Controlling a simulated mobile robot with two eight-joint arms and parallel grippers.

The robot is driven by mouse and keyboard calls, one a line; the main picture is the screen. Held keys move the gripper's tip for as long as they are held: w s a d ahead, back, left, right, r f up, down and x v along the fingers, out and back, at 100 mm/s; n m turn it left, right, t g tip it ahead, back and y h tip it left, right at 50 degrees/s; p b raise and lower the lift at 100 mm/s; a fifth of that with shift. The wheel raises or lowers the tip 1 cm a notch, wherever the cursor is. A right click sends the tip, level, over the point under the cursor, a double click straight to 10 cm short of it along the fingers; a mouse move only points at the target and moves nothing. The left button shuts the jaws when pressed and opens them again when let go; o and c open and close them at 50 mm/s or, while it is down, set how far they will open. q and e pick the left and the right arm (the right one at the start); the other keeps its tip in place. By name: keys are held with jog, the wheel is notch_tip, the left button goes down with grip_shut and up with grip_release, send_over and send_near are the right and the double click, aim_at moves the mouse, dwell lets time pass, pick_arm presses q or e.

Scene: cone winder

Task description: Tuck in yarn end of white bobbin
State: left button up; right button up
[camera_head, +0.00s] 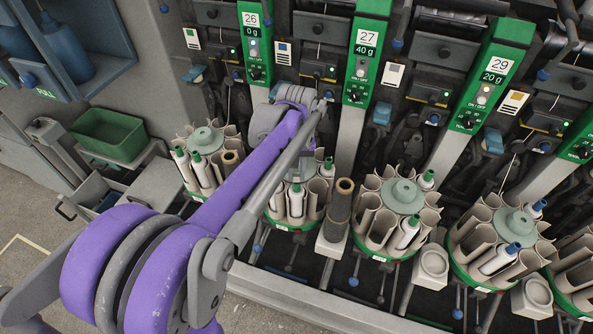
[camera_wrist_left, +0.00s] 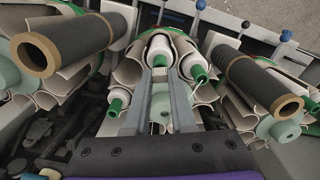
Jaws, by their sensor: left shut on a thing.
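My left arm reaches over a round bobbin magazine (camera_head: 311,211) below the units at 26 and 27. In the left wrist view, my left gripper (camera_wrist_left: 160,76) has its two fingers close around the green tip of a white bobbin (camera_wrist_left: 158,46) standing in a magazine pocket. The narrow gap between the fingertips shows green. In the head view the arm's wrist hides the fingertips. My right gripper is not in view.
Dark cones (camera_wrist_left: 67,46) and (camera_wrist_left: 262,86) flank the magazine in the wrist view; one dark cone (camera_head: 340,210) stands right of it in the head view. More magazines (camera_head: 398,212) and (camera_head: 500,244) follow to the right. A green bin (camera_head: 108,136) is at the left.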

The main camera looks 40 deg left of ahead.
pick_arm(q)
jog(key=shift+f, duration=0.2)
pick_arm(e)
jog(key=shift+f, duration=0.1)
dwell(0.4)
pick_arm(q)
jog(key=o, duration=1.4)
jog(key=shift+r, duration=0.1)
jog(key=shift+r+p, duration=1.95)
jog(key=shift+r, duration=1.5)
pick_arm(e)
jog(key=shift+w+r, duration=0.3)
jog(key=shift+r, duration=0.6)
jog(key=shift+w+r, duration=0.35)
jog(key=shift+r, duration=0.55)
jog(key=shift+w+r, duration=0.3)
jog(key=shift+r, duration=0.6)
